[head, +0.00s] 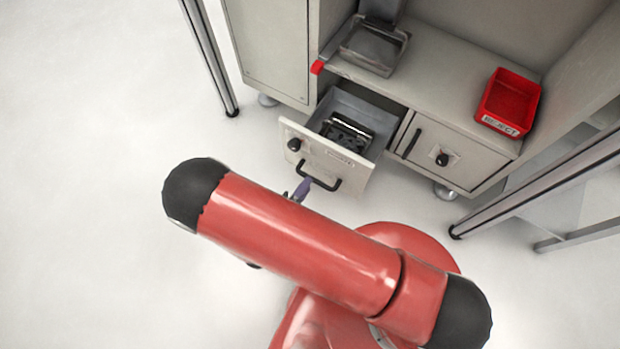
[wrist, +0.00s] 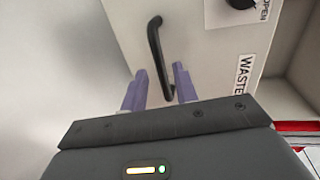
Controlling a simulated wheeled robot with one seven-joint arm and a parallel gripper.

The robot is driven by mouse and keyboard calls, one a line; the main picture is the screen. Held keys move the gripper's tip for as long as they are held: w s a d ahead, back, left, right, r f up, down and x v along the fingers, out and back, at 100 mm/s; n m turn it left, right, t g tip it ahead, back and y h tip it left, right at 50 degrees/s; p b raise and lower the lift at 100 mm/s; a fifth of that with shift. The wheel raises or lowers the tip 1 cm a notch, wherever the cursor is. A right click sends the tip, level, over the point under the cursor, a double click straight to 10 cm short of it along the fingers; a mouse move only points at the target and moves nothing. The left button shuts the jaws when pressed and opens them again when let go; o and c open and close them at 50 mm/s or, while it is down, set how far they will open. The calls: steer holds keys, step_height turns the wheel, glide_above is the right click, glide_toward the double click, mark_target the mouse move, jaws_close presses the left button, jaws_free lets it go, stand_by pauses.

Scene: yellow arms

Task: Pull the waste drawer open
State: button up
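The waste drawer (head: 322,158) stands pulled out from the cabinet in the head view, with its inside showing. Its front, with a WASTE label, fills much of the wrist view (wrist: 207,50). A black bar handle (head: 320,184) is on the drawer front; it also shows in the wrist view (wrist: 155,45). My gripper (wrist: 161,72) has its two purple fingers apart, with the handle's lower part seen between or just beyond them. I cannot tell whether they touch it. In the head view, a purple finger (head: 302,190) shows just in front of the handle; my arm hides the rest.
A black item (head: 348,132) lies in the drawer. A metal tray (head: 374,46) and a red REJECT bin (head: 509,101) stand on the counter. Metal posts (head: 210,55) flank the cabinet. The floor at left is clear.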

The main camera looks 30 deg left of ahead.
steer(key=shift+v, duration=1.75)
